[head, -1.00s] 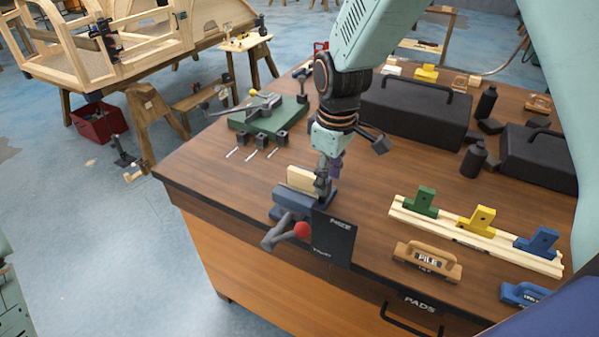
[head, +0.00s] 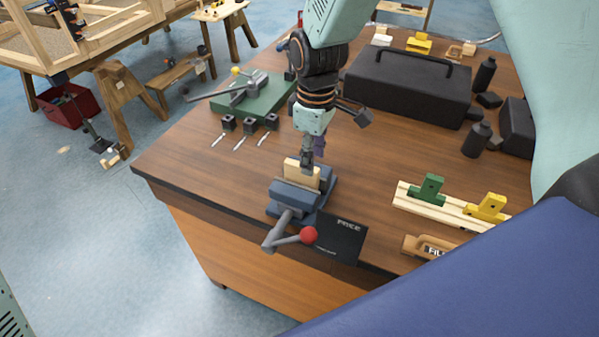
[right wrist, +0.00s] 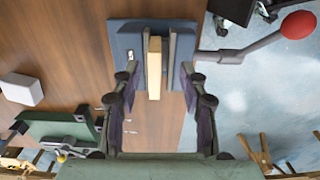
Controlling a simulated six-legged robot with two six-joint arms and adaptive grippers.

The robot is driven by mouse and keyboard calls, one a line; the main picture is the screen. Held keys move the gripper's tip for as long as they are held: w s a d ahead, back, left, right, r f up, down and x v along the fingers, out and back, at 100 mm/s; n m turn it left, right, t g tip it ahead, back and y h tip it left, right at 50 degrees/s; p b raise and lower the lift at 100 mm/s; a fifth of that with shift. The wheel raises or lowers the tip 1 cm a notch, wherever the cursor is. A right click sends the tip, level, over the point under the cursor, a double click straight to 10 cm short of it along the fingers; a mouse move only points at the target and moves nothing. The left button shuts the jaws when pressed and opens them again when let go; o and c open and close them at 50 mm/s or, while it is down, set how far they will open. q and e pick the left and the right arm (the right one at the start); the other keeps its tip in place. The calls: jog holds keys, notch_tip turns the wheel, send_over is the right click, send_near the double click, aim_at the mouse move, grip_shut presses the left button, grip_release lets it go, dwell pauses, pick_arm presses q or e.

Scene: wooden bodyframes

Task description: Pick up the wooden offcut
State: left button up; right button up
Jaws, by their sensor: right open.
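The wooden offcut (head: 301,174) is a small pale block standing upright between the jaws of a blue-grey vise (head: 290,197) at the table's front edge. In the right wrist view the offcut (right wrist: 154,62) shows as a narrow pale strip between the vise jaws (right wrist: 127,45). My right gripper (head: 307,166) points down at the offcut's top, partly overlapping it in the head view. In the right wrist view its open fingers (right wrist: 158,84) lie on either side of the offcut's line, with visible gaps. Whether they reach down beside it is unclear. My left gripper is out of view.
The vise's red-knobbed handle (head: 308,235) sticks out in front, beside a dark labelled panel (head: 342,238). A green plate with a clamp (head: 255,97) lies back left. A black case (head: 410,88) stands behind right. Coloured blocks on a pale rail (head: 440,207) are at right.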

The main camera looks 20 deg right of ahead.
aim_at(315, 169)
jog(key=f, duration=0.3)
jog(key=shift+w+d+f+p, duration=0.25)
jog(key=shift+d+f+p, duration=0.05)
jog(key=shift+d+f, duration=0.1)
jog(key=shift+s+a+f, duration=0.15)
jog(key=shift+a+f, duration=0.2)
jog(key=shift+f, duration=0.05)
jog(key=shift+w+d+f, duration=0.15)
jog(key=shift+w+d, duration=0.05)
jog(key=shift+d, duration=0.1)
jog(key=c, duration=0.4)
jog(key=shift+s+a, duration=0.1)
jog(key=shift+a, duration=0.15)
grip_shut()
jog(key=shift+d, duration=0.1)
jog(key=shift+d, duration=0.1)
